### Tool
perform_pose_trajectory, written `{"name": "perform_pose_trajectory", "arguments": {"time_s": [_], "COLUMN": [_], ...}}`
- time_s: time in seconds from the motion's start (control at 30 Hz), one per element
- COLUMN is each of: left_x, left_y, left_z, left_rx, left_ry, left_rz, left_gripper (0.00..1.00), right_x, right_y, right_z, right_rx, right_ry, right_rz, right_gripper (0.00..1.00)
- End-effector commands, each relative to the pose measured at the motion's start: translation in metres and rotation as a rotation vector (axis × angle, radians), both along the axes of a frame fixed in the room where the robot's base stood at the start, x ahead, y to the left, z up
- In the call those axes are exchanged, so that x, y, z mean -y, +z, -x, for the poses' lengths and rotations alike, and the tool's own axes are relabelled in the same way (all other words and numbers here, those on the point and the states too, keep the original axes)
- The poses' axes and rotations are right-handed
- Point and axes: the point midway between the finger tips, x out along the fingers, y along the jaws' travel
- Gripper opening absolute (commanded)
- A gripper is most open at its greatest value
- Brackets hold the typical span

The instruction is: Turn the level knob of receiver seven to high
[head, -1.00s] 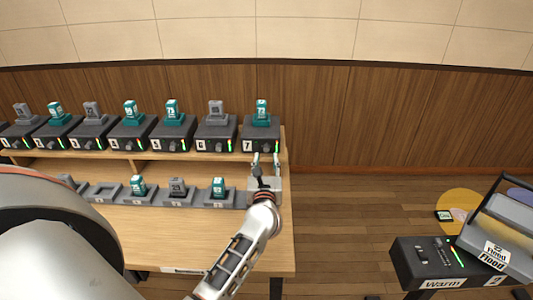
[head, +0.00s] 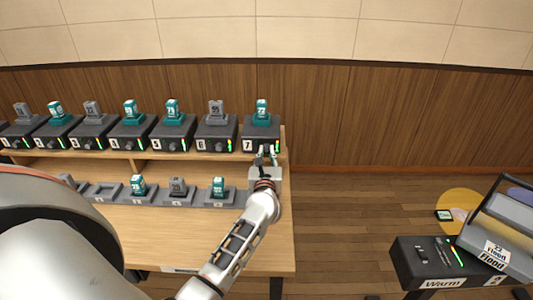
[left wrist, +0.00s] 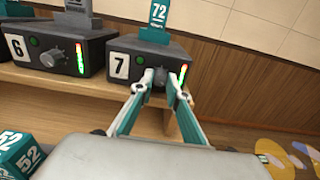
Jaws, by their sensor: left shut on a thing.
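Receiver seven (head: 261,133) is a dark box with a white "7" label, at the right end of the upper shelf. A teal pack marked 72 stands on top of it. It also shows in the left wrist view (left wrist: 120,62). Its level knob (left wrist: 159,74) is on the front face, partly hidden between my fingers. My left gripper (head: 266,155) is at that front face and shut on the knob; its fingertips (left wrist: 162,80) lie either side of it. A coloured level bar (left wrist: 183,74) shows beside the right finger. My right gripper is not in view.
Receiver six (head: 216,134) stands just left of receiver seven, with more receivers beyond. A lower row of grey holders (head: 150,197) holds several packs. A lighting box labelled Warm (head: 425,265) is at lower right.

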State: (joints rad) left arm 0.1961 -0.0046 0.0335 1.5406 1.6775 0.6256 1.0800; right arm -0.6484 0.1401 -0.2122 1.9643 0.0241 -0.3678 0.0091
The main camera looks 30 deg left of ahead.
Motion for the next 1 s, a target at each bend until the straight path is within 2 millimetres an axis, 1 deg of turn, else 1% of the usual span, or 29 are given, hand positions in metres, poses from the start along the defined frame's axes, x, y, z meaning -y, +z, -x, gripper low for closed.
{"name": "perform_pose_trajectory", "arguments": {"time_s": [0.2, 0.47, 0.5, 0.53, 0.57, 0.87, 1.0], "left_x": [0.0, 0.0, 0.0, 0.0, 0.0, 0.0, 0.004], "left_y": [0.003, 0.0, 0.0, 0.0, 0.0, 0.0, -0.001], "left_z": [0.0, 0.0, 0.0, 0.0, 0.0, 0.0, 0.006], "left_rx": [-0.063, -0.071, -0.071, -0.069, -0.07, -0.07, -0.071], "left_ry": [-0.001, -0.001, -0.001, -0.001, -0.001, -0.001, -0.001], "left_rz": [-0.102, -0.115, -0.115, -0.115, -0.114, -0.113, -0.112], "left_gripper": [0.0, 0.0, 0.21, 0.28, 0.32, 0.32, 0.32], "right_x": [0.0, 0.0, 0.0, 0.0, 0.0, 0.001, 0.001], "right_y": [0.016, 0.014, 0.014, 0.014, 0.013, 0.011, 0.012], "right_z": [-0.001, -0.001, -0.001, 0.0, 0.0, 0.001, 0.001], "right_rx": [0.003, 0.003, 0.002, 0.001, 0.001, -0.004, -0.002], "right_ry": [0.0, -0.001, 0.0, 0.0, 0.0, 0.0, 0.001], "right_rz": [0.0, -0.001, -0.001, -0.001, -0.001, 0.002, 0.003], "right_gripper": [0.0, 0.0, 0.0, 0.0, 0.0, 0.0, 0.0]}}
